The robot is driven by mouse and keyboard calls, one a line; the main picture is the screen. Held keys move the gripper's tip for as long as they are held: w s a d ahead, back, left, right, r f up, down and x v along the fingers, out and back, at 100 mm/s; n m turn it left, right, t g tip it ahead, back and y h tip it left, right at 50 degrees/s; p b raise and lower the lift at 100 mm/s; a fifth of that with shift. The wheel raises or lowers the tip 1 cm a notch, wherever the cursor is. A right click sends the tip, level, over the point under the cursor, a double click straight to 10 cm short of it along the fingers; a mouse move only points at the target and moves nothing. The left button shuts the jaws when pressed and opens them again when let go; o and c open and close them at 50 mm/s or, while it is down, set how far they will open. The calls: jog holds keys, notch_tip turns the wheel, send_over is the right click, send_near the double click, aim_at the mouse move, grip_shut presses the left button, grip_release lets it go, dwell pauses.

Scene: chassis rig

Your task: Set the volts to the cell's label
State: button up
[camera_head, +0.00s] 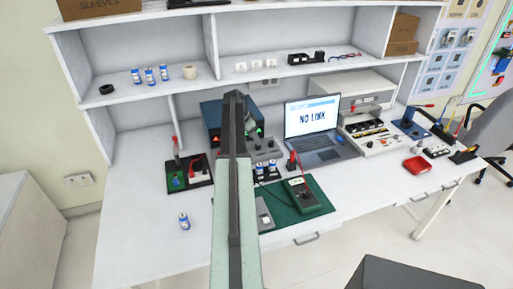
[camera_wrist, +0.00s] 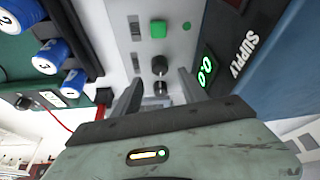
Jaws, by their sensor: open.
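The blue power supply (camera_wrist: 285,60) is at the right of the wrist view, marked SUPPLY, with a green display reading like 0.0. It also shows behind my arm in the head view (camera_head: 214,110). A grey panel beside it carries a green button (camera_wrist: 158,29) and two dark knobs, one farther (camera_wrist: 160,65) and one nearer (camera_wrist: 163,88). My gripper (camera_wrist: 160,82) is open, its fingers either side of the knobs; contact cannot be told.
A loose cell (camera_head: 184,222) stands on the white bench (camera_head: 150,245) at front left. A laptop (camera_head: 312,118) shows NO LINK. A green mat (camera_head: 290,215) holds a meter (camera_head: 303,195). More cells (camera_head: 149,76) stand on the shelf. The bench's front left is mostly clear.

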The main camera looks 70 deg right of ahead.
jog(key=b+x, duration=0.3)
jog(key=x, duration=0.2)
jog(key=shift+w, duration=0.15)
jog(key=shift+r, duration=0.1)
grip_shut()
jog(key=shift+n, duration=0.4)
grip_release()
jog(key=shift+a, duration=0.1)
